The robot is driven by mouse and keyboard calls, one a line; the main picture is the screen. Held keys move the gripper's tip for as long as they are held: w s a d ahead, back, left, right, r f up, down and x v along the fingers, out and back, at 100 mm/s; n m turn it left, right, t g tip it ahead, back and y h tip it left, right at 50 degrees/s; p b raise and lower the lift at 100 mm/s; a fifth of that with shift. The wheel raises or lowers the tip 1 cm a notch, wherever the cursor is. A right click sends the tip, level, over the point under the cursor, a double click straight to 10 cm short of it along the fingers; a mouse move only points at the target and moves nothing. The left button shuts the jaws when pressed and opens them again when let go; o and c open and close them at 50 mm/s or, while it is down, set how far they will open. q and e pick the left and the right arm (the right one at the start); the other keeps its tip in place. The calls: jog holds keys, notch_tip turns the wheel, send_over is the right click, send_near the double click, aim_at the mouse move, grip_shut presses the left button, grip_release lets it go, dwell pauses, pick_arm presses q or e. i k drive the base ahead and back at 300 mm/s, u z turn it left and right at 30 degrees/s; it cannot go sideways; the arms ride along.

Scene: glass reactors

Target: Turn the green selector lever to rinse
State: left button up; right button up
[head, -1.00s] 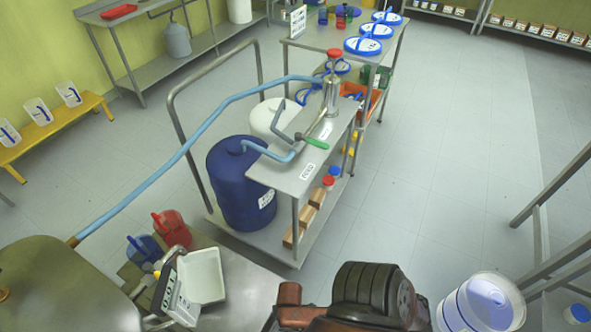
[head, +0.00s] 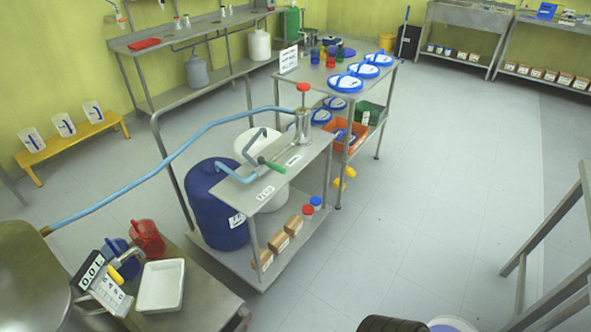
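The green selector lever (head: 272,165) is on the steel cart top (head: 250,196), beside the pump with the red knob (head: 303,88). Its green handle slants down to the right, between a white label (head: 293,160) and another white label (head: 265,193) nearer the front. The lettering is too small to read surely. Bent grey-blue pipes (head: 235,172) rise beside it to the left. Neither of my grippers shows; only a dark part of mine enters at the bottom edge, far from the lever.
A blue drum (head: 218,205) and a white drum (head: 257,148) stand on the cart's lower shelf. A blue hose (head: 170,160) runs from the cart to the steel vessel (head: 28,275). A small table with a white tray (head: 160,287) is at front left.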

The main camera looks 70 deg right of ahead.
aim_at(261, 161)
jog(key=u, duration=1.1)
jog(key=i, duration=0.85)
jog(key=z, duration=3.35)
jog(key=i, duration=0.5)
jog(key=z, duration=0.05)
